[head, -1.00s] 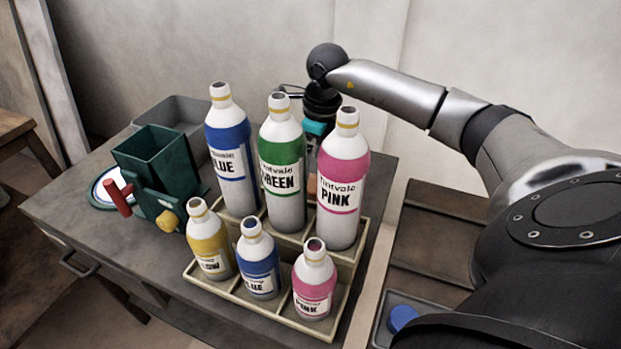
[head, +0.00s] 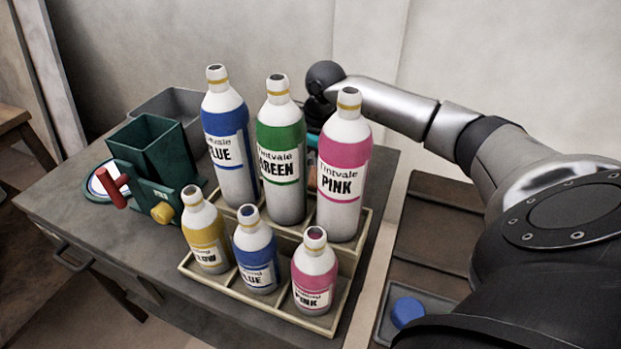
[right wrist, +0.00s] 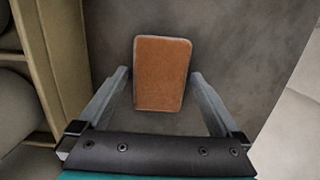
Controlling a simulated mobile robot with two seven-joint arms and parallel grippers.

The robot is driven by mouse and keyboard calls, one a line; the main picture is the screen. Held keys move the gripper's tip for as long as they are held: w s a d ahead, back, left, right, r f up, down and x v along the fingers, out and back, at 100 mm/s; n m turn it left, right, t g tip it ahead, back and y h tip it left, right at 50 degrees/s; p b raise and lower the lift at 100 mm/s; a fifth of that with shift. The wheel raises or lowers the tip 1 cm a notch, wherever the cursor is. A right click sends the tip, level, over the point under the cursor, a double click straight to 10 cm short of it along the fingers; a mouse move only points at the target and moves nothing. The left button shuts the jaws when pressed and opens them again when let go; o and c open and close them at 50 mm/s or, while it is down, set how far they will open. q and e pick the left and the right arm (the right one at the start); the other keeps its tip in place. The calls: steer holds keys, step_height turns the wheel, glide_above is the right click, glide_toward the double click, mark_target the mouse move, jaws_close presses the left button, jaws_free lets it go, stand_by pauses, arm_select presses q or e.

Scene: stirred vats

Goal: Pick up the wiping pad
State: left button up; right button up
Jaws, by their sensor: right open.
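The wiping pad (right wrist: 162,73) is an orange-brown rounded rectangle with a pale edge. In the right wrist view it lies on the grey tabletop (right wrist: 115,30). My right gripper (right wrist: 160,82) is open, with one finger to each side of the pad, and a gap shows between each finger and the pad. How far the fingertips are above the tabletop I cannot tell. In the head view the right arm reaches behind the tall bottles, and they hide most of the gripper and the pad. My left gripper is in neither view.
A wooden rack (head: 250,318) holds tall blue (head: 228,140), green (head: 280,150) and pink (head: 343,170) bottles, with small bottles in front. Its side stands left of the gripper in the wrist view. A green vat (head: 150,150) with a red handle and a grey bin (head: 175,105) stand left.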

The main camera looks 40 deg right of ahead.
steer(key=c, duration=1.2)
steer(key=shift+r, duration=0.1)
steer(key=shift+r, duration=0.45)
step_height(320, 180, up, 8)
steer(key=r+p, duration=0.1)
steer(key=p, duration=0.2)
step_height(320, 180, up, 8)
steer(key=p, duration=0.3)
glide_above(311, 174)
arm_select(q)
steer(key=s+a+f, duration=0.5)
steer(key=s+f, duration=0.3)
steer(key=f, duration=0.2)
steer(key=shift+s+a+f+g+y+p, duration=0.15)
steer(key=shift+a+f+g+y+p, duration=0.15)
steer(key=shift+p, duration=0.1)
arm_select(e)
steer(key=shift+s+a+r, duration=0.1)
steer(key=shift+r, duration=0.9)
